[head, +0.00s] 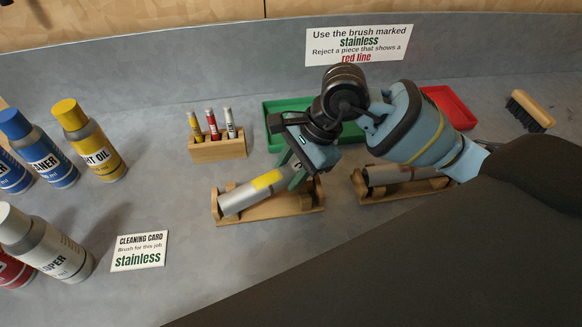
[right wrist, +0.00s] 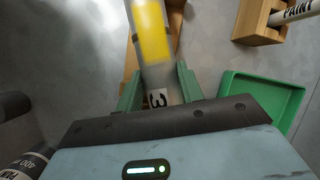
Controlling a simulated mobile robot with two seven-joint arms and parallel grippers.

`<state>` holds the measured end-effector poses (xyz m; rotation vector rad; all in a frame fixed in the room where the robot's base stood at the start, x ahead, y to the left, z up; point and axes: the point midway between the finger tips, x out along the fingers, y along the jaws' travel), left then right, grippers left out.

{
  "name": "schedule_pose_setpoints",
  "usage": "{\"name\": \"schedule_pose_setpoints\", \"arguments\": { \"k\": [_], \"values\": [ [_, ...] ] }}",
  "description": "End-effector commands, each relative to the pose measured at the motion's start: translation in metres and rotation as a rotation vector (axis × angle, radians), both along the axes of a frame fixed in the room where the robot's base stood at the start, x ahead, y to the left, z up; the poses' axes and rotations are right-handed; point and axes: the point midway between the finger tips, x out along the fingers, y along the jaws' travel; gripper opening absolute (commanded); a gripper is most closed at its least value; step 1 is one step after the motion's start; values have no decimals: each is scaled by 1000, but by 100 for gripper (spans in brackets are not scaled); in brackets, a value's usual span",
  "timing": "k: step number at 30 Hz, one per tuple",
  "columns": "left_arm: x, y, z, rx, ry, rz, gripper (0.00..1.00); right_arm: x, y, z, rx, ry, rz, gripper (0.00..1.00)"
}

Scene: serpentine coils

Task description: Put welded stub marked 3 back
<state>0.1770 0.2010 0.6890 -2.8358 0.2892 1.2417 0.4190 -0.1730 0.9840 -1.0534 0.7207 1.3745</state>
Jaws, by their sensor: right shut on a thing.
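The welded stub (head: 242,194) is a grey tube with a yellow band. A black 3 shows on it in the right wrist view (right wrist: 158,73). My right gripper (head: 299,170) is shut on the end of the stub near the 3, with its green fingers on either side (right wrist: 157,88). The stub lies along and over a wooden cradle (head: 285,205), its free end reaching the cradle's left end. I cannot tell whether it rests in the cradle or is slightly above it. My left gripper is not in view.
A second cradle (head: 424,188) holds another grey stub (head: 388,175). A green tray (head: 284,105), a red tray (head: 452,108) and a pen block (head: 219,150) stand behind. A brush (head: 530,110) lies far right. Spray cans (head: 90,142) and a cleaning card (head: 139,251) are left.

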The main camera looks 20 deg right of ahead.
Motion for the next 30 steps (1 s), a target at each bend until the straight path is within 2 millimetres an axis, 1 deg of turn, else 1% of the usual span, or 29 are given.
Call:
{"name": "schedule_pose_setpoints", "arguments": {
  "k": [6,13,14,18,26,30],
  "values": [
    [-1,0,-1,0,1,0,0,1,0,1,1,-3,0,3],
    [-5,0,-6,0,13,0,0,0,0,-6,1,-2,-1,3],
    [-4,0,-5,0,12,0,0,0,0,-6,0,-1,0,41],
    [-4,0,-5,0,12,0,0,0,0,-5,0,-1,1,59],
    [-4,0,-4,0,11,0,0,0,0,-5,0,-1,1,59],
    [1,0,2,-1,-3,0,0,1,0,5,1,-5,0,59]
  ]
}}
